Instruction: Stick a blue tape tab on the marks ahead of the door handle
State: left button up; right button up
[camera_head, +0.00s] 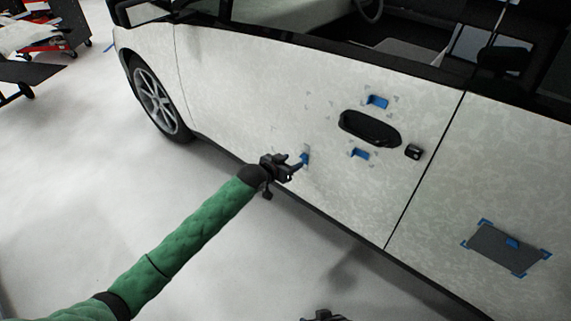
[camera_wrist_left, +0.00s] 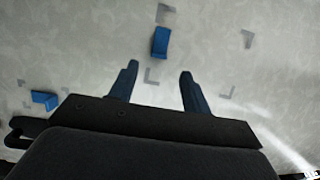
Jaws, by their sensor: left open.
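The white car door (camera_head: 232,95) has a dark door handle (camera_head: 370,129) with blue tabs above it (camera_head: 377,102) and below it (camera_head: 360,154). Another blue tab (camera_head: 305,158) is against the door ahead of the handle, at my left gripper (camera_head: 295,166). In the left wrist view this blue tab (camera_wrist_left: 160,42) stands on the door just beyond the open fingertips of my left gripper (camera_wrist_left: 158,76). It sits toward the left side of the grey corner marks (camera_wrist_left: 247,39), apart from both fingers. The tip of my right gripper (camera_head: 323,315) barely shows at the bottom edge.
A second blue tab (camera_wrist_left: 45,100) shows at left in the wrist view. A grey panel with blue tape (camera_head: 505,248) is on the rear door. A small black lock piece (camera_head: 414,152) is right of the handle. The pale floor (camera_head: 90,190) is clear beside the car.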

pick_arm(q)
jog(key=shift+x, duration=2.4)
pick_arm(e)
jog(key=shift+s+r, duration=0.1)
jog(key=shift+r, duration=0.65)
pick_arm(q)
jog(key=c, duration=1)
jog(key=shift+o, duration=1.1)
grip_shut()
pick_arm(e)
jog(key=shift+d, duration=0.15)
pick_arm(q)
jog(key=shift+s+a+p, duration=0.35)
jog(key=shift+s+p, duration=0.25)
jog(key=shift+p, duration=0.15)
pick_arm(e)
jog(key=shift+r, duration=0.55)
